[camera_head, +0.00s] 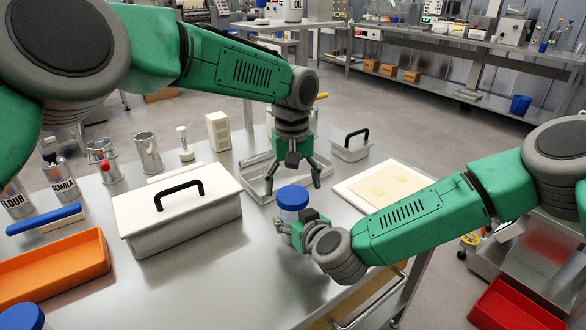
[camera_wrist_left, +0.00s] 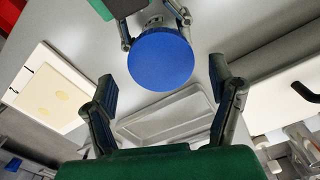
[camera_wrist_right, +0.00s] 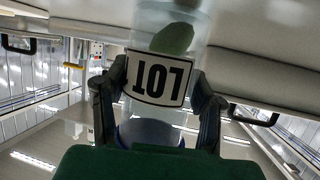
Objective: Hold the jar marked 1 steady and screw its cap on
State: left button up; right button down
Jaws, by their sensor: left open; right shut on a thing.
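A clear jar (camera_wrist_right: 170,30) with a white label reading LOT appears upside down in the right wrist view; something green shows inside. I cannot read a number 1 on it. My right gripper (camera_head: 288,230) is shut around the jar's side, at the label. The blue cap (camera_head: 293,197) sits on top of the jar; its round top fills the middle of the left wrist view (camera_wrist_left: 160,58). Whether its threads are engaged is hidden. My left gripper (camera_head: 293,178) is open and points down just above the cap, its fingers apart and apparently not touching it.
A lidded steel box (camera_head: 180,220) with a black handle stands left of the jar. A pale board (camera_head: 350,190) with yellowish rounds lies to the right. A shallow metal tray (camera_head: 256,180) lies behind. An orange tray (camera_head: 60,268) is at left. The front middle of the table is clear.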

pick_arm(q)
jog(key=shift+f, duration=1.4)
jog(key=shift+c, duration=0.4)
jog(key=c, duration=1.1)
jog(key=m, duration=0.5)
jog(key=shift+c, duration=0.2)
jog(key=m, duration=0.6)
jog(key=shift+w, duration=0.1)
jog(key=o, duration=1.4)
jog(key=shift+c, duration=0.2)
notch_tip(320, 180, up, 12)
